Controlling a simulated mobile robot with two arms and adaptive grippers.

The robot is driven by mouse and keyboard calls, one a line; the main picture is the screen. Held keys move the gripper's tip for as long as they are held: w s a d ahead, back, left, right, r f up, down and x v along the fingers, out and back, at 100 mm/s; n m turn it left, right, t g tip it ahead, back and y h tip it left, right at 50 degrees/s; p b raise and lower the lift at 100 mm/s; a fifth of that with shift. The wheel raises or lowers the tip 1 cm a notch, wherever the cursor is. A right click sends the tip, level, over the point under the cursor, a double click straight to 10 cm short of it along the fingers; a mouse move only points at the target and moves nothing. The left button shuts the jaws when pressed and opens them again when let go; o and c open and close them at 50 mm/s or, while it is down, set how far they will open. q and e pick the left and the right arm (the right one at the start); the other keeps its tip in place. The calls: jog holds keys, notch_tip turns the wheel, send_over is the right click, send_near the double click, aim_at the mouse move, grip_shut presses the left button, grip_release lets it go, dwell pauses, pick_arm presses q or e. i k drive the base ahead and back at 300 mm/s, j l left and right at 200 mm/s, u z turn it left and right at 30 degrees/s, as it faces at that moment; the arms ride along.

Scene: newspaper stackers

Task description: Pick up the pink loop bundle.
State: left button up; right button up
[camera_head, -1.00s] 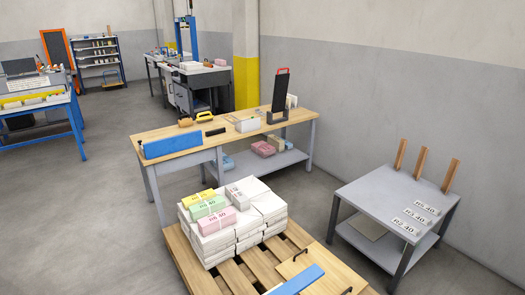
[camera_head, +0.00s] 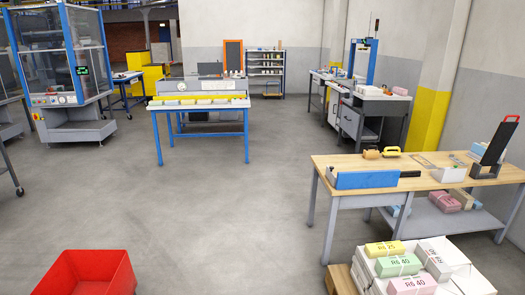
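A pink bundle (camera_head: 412,286) marked R6 40 lies on top of the white stack (camera_head: 470,283) at the bottom right, cut by the picture's lower edge. A green bundle (camera_head: 398,266) lies behind it, and a yellow bundle (camera_head: 384,248) marked R6 25 is farther back. A white bundle (camera_head: 443,256) lies to their right. More pink bundles (camera_head: 444,203) sit on the lower shelf of the wooden-topped table. Neither of my grippers is in view.
The stack stands on a wooden pallet (camera_head: 341,279). The wooden-topped table (camera_head: 440,177) is behind it. A red bin (camera_head: 95,275) is at the bottom left. Open grey floor (camera_head: 220,230) lies between bin and pallet. A blue-framed table (camera_head: 200,104) stands farther back.

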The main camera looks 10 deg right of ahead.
aim_at(446, 202)
jog(key=i+j, duration=0.1)
jog(key=i, duration=0.4)
jog(key=i+j+z, duration=0.1)
jog(key=i, duration=0.35)
jog(key=i+j, duration=0.1)
jog(key=i, duration=0.35)
jog(key=i+j+z, duration=0.1)
jog(key=i, duration=0.4)
